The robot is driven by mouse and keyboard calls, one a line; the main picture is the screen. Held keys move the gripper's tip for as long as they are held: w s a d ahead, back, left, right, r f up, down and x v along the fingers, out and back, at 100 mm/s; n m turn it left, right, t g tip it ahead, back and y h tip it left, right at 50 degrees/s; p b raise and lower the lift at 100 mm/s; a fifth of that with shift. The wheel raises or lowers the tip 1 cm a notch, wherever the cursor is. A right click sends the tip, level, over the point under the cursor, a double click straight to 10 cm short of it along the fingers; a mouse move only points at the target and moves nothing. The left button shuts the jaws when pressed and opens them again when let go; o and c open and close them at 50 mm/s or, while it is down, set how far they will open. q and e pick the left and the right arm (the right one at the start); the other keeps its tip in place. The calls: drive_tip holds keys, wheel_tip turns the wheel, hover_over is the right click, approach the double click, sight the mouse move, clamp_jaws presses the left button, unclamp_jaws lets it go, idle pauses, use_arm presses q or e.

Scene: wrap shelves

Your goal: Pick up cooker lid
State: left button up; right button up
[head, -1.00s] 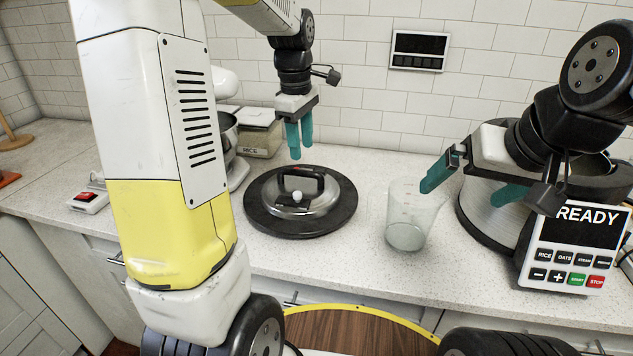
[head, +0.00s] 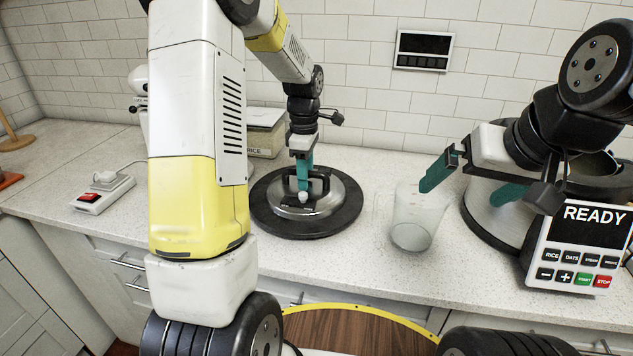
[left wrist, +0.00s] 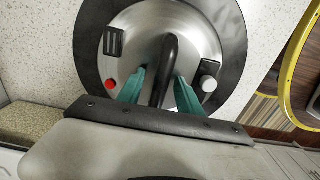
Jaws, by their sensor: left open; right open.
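The cooker lid (head: 321,203) is a steel disc with a black arched handle and a light knob. It lies on a dark round mat (head: 270,221) on the counter. In the left wrist view, the lid (left wrist: 203,40) shows its black handle (left wrist: 169,58), a red button and a grey knob. My left gripper (head: 303,183) is at the handle from above; its teal fingers (left wrist: 160,88) stand open, one on each side of the handle. Whether they touch it I cannot tell. My right gripper (head: 473,183) is open beside the cooker at the right.
The cooker (head: 578,228) with its READY panel stands at the right, and a clear measuring cup (head: 417,222) stands between it and the lid. A rice box (head: 266,136) is behind. A power strip (head: 103,193) lies at the left. The front counter is clear.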

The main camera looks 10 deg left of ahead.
use_arm(q)
drive_tip(key=shift+c, duration=0.4)
clamp_jaws()
drive_tip(key=shift+r, duration=0.15)
idle(0.8)
